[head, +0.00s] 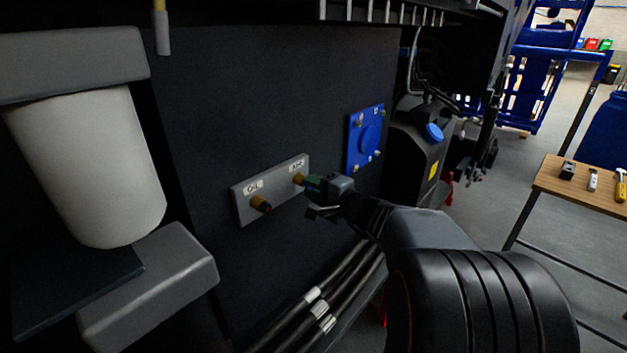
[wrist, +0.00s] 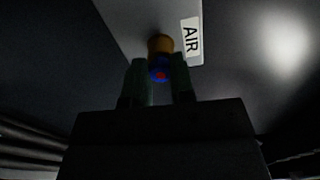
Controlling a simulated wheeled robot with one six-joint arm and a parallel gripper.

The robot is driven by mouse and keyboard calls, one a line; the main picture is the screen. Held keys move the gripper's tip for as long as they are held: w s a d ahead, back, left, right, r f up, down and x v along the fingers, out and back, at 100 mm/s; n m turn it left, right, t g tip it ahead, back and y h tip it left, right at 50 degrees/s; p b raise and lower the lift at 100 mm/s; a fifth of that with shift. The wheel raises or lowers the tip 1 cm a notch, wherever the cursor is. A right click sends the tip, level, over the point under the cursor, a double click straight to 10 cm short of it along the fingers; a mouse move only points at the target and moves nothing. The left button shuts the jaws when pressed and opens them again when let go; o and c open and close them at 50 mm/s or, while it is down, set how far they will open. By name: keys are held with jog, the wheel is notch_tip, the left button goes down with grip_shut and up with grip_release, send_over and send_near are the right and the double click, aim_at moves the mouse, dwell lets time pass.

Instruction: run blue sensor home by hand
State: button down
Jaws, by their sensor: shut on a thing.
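The blue sensor (wrist: 159,68) is a small blue body with a red centre on its near end, in the wrist view. My gripper (wrist: 160,80) is shut on it, a dark green finger on each side. The sensor is in line with the brass fitting (wrist: 160,43) beside the AIR label (wrist: 191,37). I cannot tell how deep it sits. In the head view my gripper (head: 312,184) is at the AIR fitting (head: 298,179) on the grey block (head: 280,189), and its fingers hide the sensor.
A brass OIL fitting (head: 260,203) with a dark reddish end sticks out left of my gripper. A blue plate (head: 366,138) is on the dark panel to the right. Black hoses (head: 325,301) run below. A wooden bench (head: 582,184) with tools stands far right.

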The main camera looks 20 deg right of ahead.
jog(key=m+p, duration=0.2)
jog(key=m, duration=0.2)
jog(key=m+p, duration=0.2)
jog(key=m, duration=0.2)
jog(key=m+p, duration=0.3)
jog(key=m, duration=0.1)
jog(key=shift+w+d+r, duration=0.15)
jog(key=shift+r, duration=0.2)
jog(key=c, duration=0.9)
grip_release()
jog(key=shift+f, duration=0.1)
jog(key=shift+c, duration=1.1)
